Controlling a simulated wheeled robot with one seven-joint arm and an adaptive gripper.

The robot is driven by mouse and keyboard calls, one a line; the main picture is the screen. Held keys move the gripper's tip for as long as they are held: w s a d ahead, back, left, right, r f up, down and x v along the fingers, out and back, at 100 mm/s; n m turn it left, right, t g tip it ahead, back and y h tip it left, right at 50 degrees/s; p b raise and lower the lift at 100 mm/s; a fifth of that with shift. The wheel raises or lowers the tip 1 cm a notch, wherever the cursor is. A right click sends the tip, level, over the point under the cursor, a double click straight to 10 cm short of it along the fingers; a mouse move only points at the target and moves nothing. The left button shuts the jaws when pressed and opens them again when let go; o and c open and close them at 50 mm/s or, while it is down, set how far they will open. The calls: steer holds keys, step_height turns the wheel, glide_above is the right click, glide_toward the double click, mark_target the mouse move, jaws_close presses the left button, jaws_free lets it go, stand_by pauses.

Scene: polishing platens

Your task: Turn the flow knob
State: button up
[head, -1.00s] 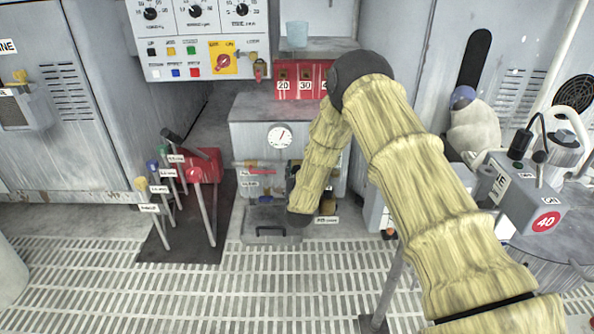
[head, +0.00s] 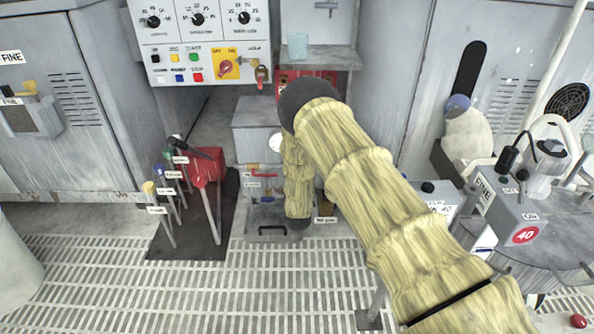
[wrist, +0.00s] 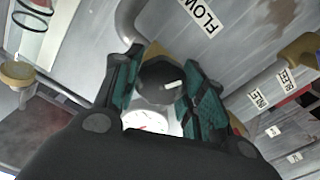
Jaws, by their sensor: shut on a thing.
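The flow knob (wrist: 157,84) is dark and round with a white pointer mark, in the middle of the wrist view. A white FLOW label (wrist: 205,12) is on the grey panel above it. My gripper (wrist: 163,85) has its two teal-padded fingers on either side of the knob, shut on it. In the head view my sleeved arm covers the knob, and I cannot make out the fingers there. The grey cabinet (head: 256,145) behind my forearm is partly hidden.
A white dial gauge (wrist: 145,121) shows just below the knob, between my fingers. INLET (wrist: 258,98) and BLEED (wrist: 286,80) labels are at the right. In the head view, levers and a red box (head: 203,165) stand left of my arm. The grated floor (head: 200,290) in front is clear.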

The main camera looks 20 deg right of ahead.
steer(key=shift+n, duration=0.3)
steer(key=o, duration=1)
steer(key=shift+o, duration=0.2)
steer(key=shift+s+a, duration=0.1)
steer(key=shift+s, duration=0.05)
steer(key=v, duration=1.1)
steer(key=shift+s, duration=0.35)
steer(key=shift+a, duration=0.1)
